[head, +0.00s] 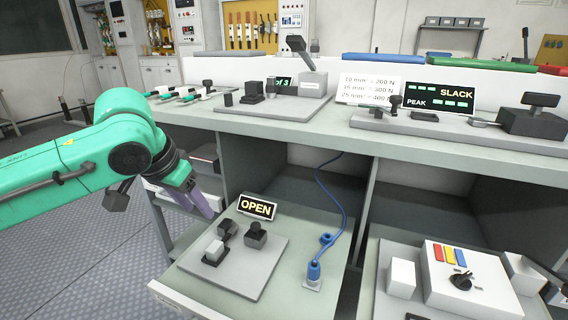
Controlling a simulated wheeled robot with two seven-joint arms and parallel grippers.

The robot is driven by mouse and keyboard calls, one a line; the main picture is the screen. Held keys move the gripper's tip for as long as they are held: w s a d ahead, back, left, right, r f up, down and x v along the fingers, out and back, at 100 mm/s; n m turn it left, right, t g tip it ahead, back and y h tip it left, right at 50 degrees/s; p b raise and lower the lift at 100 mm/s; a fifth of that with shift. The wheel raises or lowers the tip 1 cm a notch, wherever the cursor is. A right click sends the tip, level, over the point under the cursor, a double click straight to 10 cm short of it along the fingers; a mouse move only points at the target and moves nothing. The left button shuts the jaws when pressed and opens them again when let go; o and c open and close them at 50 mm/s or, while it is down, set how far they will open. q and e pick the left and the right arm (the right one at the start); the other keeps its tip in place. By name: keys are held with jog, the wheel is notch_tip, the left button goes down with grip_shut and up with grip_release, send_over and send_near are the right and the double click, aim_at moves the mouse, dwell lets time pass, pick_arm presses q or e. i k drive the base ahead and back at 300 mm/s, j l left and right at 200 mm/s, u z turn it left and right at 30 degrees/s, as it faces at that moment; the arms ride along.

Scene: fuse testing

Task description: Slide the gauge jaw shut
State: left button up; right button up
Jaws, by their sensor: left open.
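My left gripper (195,203), with purple fingers, comes in from the left beside the front of the bench. It points down and holds nothing that I can see. Right of it, a grey plate (235,275) lies on a low pulled-out shelf. On the plate are a dark block with a white top (214,252), a dark block (228,229) and a dark block with a knob (256,235). A sign behind them reads OPEN (257,207). I cannot tell for sure which block is the gauge jaw. The gripper is apart from them. My right gripper is not in view.
A blue cable (330,200) runs down to a plug (314,271) right of the plate. A white box (455,276) with coloured strips stands at lower right. Floor is free at left.

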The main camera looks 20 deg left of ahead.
aim_at(256, 237)
jog(key=k, duration=1)
